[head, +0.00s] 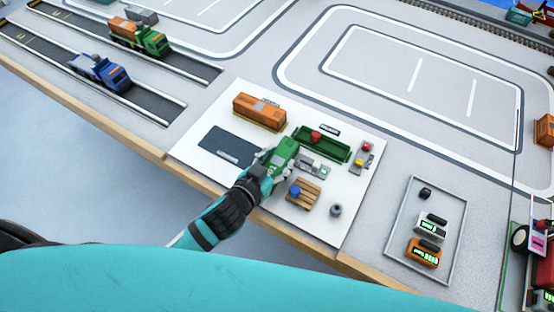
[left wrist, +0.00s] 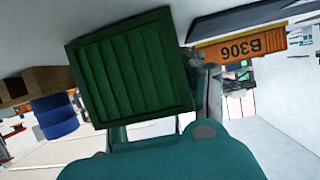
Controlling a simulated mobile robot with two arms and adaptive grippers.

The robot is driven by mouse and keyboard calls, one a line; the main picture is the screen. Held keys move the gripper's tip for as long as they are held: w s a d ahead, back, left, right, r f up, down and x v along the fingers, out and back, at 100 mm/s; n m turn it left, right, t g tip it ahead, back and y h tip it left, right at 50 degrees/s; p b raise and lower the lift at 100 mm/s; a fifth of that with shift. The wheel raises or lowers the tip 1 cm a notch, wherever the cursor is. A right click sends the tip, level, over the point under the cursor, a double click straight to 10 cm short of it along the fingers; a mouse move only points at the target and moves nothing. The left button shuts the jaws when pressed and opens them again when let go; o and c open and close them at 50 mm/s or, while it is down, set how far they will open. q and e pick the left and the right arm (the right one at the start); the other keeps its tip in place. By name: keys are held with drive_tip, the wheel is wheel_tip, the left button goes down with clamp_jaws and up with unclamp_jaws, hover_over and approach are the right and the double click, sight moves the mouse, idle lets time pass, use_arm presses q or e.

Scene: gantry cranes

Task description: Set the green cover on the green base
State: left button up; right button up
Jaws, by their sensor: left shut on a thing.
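The green cover (head: 285,150) is held in my left gripper (head: 276,163), which is shut on it above the white board. In the left wrist view the cover (left wrist: 130,65) shows its ribbed green face, close to the camera. The green base (head: 337,151) is an open green box on the board, just right of and behind the cover in the head view. A red thing (head: 315,137) shows inside the base. I cannot tell whether the cover touches anything below it. My right gripper is not in view.
An orange container (head: 259,111) stands behind left, a dark pad (head: 228,145) lies left. A pallet (head: 304,194) with a blue drum (head: 295,191), a grey cylinder (head: 336,210) and small blocks (head: 365,147) are nearby. A grey tray (head: 449,222) stands right.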

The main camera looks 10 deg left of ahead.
use_arm(q)
drive_tip(key=shift+f, duration=0.1)
drive_tip(key=o, duration=1.2)
